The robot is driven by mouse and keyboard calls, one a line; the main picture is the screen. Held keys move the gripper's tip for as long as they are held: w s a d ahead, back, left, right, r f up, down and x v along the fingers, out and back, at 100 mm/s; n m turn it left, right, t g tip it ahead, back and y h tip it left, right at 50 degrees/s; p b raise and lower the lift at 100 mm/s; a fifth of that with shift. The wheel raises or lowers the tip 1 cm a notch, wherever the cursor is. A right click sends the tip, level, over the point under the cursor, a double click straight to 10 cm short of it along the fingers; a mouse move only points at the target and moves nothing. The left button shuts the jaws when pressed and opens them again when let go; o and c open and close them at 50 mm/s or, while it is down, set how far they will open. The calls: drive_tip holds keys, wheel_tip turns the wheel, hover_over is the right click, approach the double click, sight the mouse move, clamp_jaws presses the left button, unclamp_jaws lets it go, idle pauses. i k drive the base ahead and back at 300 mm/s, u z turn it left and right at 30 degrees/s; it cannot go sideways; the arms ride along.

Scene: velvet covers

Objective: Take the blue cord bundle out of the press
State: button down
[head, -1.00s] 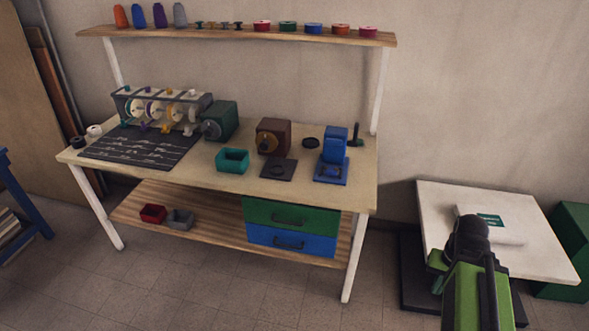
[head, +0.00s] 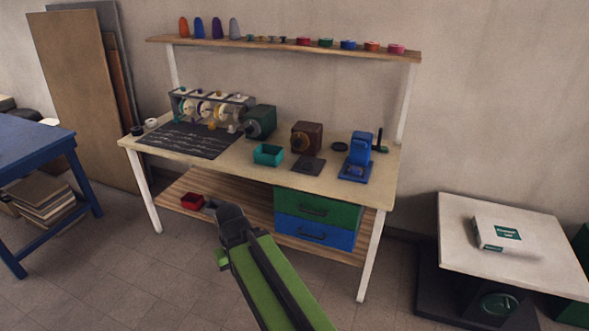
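The small blue press (head: 361,150) stands upright at the right end of the workbench (head: 232,160). It has a blue base plate. A small dark-blue shape lies low on that base, and I cannot tell for sure whether it is the cord bundle. My gripper (head: 229,214) is at the end of my green arm, in front of the bench and low in the picture, well left of the press. Its fingers are too dark and small to read, and I see nothing held in it.
A teal open box (head: 268,154) and a brown device (head: 306,138) stand left of the press. Green and blue drawers (head: 315,218) are below. A blue table (head: 35,140) is at left, a white-topped stand (head: 520,262) with a white box at right. Floor in front is open.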

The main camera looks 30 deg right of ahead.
sight(352, 171)
drive_tip(key=z, duration=0.05)
drive_tip(key=i, duration=0.95)
drive_tip(key=u, duration=0.1)
